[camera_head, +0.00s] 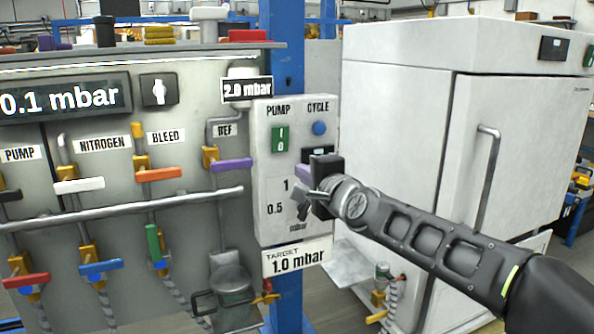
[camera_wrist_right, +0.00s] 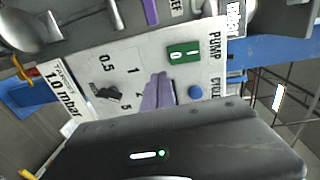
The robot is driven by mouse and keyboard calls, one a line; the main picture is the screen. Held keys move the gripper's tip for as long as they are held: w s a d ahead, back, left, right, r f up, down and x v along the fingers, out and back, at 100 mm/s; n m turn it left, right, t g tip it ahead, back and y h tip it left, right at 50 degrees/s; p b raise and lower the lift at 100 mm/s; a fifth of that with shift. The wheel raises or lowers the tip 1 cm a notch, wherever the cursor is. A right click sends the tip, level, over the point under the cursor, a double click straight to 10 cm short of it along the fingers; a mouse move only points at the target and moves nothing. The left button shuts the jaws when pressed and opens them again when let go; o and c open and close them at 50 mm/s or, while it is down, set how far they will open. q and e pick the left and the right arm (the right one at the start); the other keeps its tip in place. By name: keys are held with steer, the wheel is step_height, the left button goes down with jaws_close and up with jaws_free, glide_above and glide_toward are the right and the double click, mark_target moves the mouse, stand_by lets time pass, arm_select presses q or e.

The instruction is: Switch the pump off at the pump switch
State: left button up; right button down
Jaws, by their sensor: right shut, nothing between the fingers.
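The pump switch (camera_head: 280,139) is a green rocker marked I above 0, under the PUMP label on the upper left of the pale control box (camera_head: 263,190). In the right wrist view the pump switch (camera_wrist_right: 184,53) shows unobstructed; which side is pressed in is too small to tell. My right gripper (camera_head: 303,175) is shut and empty in front of the box, below and right of the switch. Its purple fingertips (camera_wrist_right: 158,92) show in the wrist view, apart from the switch in the picture; contact with the panel cannot be told. My left gripper is not in view.
A blue CYCLE button (camera_head: 320,128) sits right of the switch. A dark dial knob (camera_wrist_right: 108,93) is below it, partly hidden by my gripper in the head view. Valve handles and a horizontal rail (camera_head: 120,208) lie left. A white cabinet (camera_head: 400,120) stands right.

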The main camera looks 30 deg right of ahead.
steer(key=s+b, duration=0.1)
steer(key=s, duration=0.5)
steer(key=shift+a+f, duration=0.2)
steer(key=shift+f, duration=0.1)
steer(key=w+a+f+n+g+y, duration=0.1)
steer(key=w+a+f+n+g, duration=0.3)
steer(key=f, duration=0.6)
steer(key=a+f+n+t, duration=0.1)
steer(key=f+n, duration=0.4)
steer(key=f, duration=0.5)
steer(key=s+a+f+n+g+y+p, duration=0.15)
steer(key=a+f, duration=0.25)
steer(key=f, duration=0.6)
steer(key=s+a+f+n+g+b, duration=0.1)
steer(key=s+a+f+n+g, duration=0.15)
steer(key=f, duration=0.75)
steer(key=s+a+f+n+g+y+p, duration=0.1)
steer(key=s+a+f+n+g, duration=0.1)
steer(key=s+a+f+g, duration=0.2)
steer(key=s+a+f+n+g+y, duration=0.1)
steer(key=s+a+f+g, duration=0.4)
steer(key=s+f, duration=1.5)
steer(key=s+a, duration=0.4)
steer(key=a, duration=0.1)
steer(key=shift+f+n+p, duration=0.35)
steer(key=shift+n, duration=0.05)
steer(key=shift+y, duration=0.25)
